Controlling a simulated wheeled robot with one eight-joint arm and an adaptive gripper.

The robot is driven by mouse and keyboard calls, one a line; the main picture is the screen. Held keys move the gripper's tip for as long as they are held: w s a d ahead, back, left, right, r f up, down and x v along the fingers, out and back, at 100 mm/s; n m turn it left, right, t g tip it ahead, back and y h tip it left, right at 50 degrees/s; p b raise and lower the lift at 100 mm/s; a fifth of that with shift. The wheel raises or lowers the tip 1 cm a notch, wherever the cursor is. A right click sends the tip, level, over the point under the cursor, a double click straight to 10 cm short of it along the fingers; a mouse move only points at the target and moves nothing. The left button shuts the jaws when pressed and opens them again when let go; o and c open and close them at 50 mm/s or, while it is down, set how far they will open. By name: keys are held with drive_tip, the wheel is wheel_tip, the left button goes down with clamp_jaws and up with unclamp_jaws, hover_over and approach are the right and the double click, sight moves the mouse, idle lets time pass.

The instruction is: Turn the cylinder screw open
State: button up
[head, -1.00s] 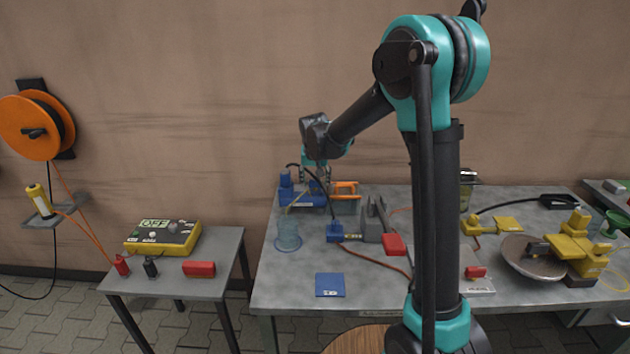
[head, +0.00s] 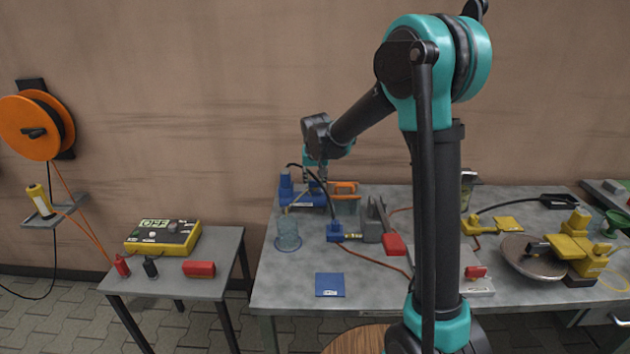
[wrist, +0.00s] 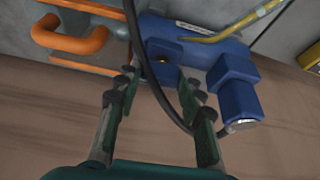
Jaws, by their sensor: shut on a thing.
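A blue cylinder unit (head: 287,188) lies at the back left of the grey workbench. In the wrist view its blue body (wrist: 235,85) fills the upper middle and right, with a small brass spot near the fingers. My gripper (head: 317,184) points down at this unit from above. In the wrist view the two fingers of my gripper (wrist: 160,82) stand on either side of a small blue part of the unit, which I take for the cylinder screw (wrist: 163,70). It is partly hidden. A black hose (wrist: 145,60) runs across between the fingers.
An orange frame (head: 345,188) is right beside the blue unit. A clear beaker (head: 288,236) and a blue pad (head: 330,285) are nearer the front. A grey block (head: 374,222) stands to the right. The bench front left is mostly clear.

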drive_tip(key=n+y, duration=0.1)
drive_tip(key=n, duration=0.3)
drive_tip(key=shift+d+n+g+y, duration=0.2)
drive_tip(key=shift+n+g+y, duration=0.1)
drive_tip(key=shift+y, duration=0.1)
drive_tip(key=n+g+y, duration=0.1)
drive_tip(key=n, duration=0.3)
drive_tip(key=shift+w+n, duration=0.15)
drive_tip(key=shift+n, duration=0.15)
drive_tip(key=n, duration=0.2)
drive_tip(key=n+g+y, duration=0.1)
drive_tip(key=n, duration=0.1)
drive_tip(key=shift+w+d+g, duration=0.1)
drive_tip(key=shift+g, duration=0.2)
drive_tip(key=shift+w+n+g+y, duration=0.1)
drive_tip(key=shift+n+g+y, duration=0.4)
drive_tip(key=shift+n, duration=1.6)
drive_tip(key=shift+h, duration=0.3)
drive_tip(key=o, duration=1.2)
drive_tip(key=shift+c, duration=0.2)
